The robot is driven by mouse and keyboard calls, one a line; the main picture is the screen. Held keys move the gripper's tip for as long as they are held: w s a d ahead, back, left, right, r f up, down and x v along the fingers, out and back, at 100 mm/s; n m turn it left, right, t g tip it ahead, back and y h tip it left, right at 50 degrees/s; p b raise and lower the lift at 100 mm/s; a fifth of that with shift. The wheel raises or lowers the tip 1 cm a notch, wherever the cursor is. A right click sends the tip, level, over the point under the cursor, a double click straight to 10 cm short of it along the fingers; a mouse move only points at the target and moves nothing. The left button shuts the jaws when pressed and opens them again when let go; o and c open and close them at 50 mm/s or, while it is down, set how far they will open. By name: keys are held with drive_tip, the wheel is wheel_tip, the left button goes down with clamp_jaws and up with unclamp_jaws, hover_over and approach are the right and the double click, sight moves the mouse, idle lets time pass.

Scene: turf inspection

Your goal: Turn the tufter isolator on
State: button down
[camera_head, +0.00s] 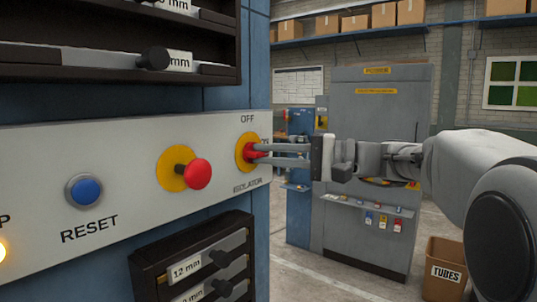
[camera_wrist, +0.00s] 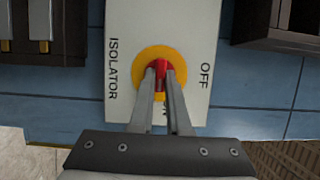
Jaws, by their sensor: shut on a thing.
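The isolator (camera_head: 245,151) is a red rotary handle on a yellow round plate at the right end of the white control panel (camera_head: 120,150). "OFF" is printed above it and "ISOLATOR" below it. In the wrist view the red handle (camera_wrist: 160,65) sits in the yellow disc (camera_wrist: 140,66), with "OFF" at the right and a partly hidden label below. My gripper (camera_head: 262,153) reaches in from the right, its two fingers closed on either side of the red handle. The fingers hide part of the handle, so its exact angle is hard to tell.
Left of the isolator are a red mushroom button (camera_head: 197,174) on yellow and a blue RESET button (camera_head: 84,190). Dark racks with handles (camera_head: 205,265) jut out below and above the panel. A grey cabinet (camera_head: 378,150) and a TUBES box (camera_head: 445,268) stand behind.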

drive_tip(key=c, duration=0.9)
unclamp_jaws()
drive_tip(key=shift+d, duration=0.1)
drive_tip(key=b+v, duration=0.1)
drive_tip(key=v, duration=1.6)
drive_tip(key=shift+s+d, duration=0.1)
drive_tip(key=shift+s, duration=0.1)
